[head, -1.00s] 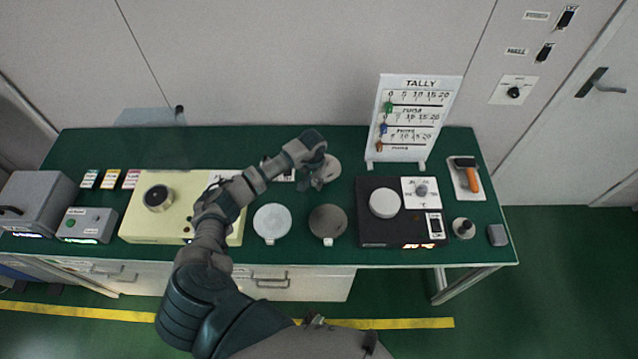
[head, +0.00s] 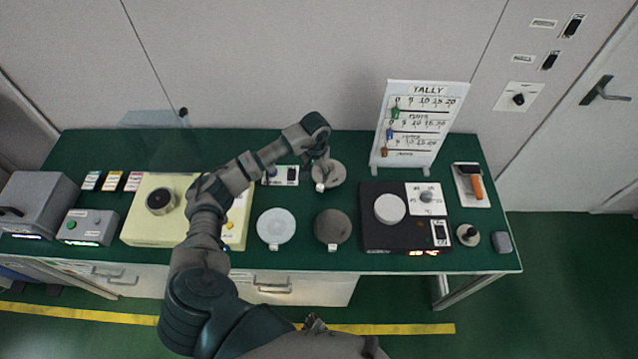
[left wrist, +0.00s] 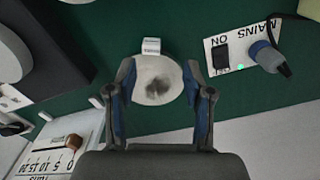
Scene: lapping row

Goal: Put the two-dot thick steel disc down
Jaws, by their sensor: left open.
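A round grey disc-like piece (head: 332,172) with a white tag lies on the green bench, under my left gripper (head: 321,180). In the left wrist view, my open left gripper (left wrist: 158,75) has one finger on each side of this pale, shiny round piece (left wrist: 155,92); I see no grip on it. A dark smudge or reflection shows on its face. No two dots can be made out, so I cannot tell whether this is the steel disc or a plate under it. A white disc (head: 390,208) sits on the black unit. My right gripper is not in view.
A pale round plate (head: 276,228) and a dark round plate (head: 332,229) lie nearer the front edge. The cream machine (head: 140,230) stands left, the black unit (head: 375,238) right, and the tally board (head: 417,120) behind. A switch panel (left wrist: 230,55) lies beside the gripper.

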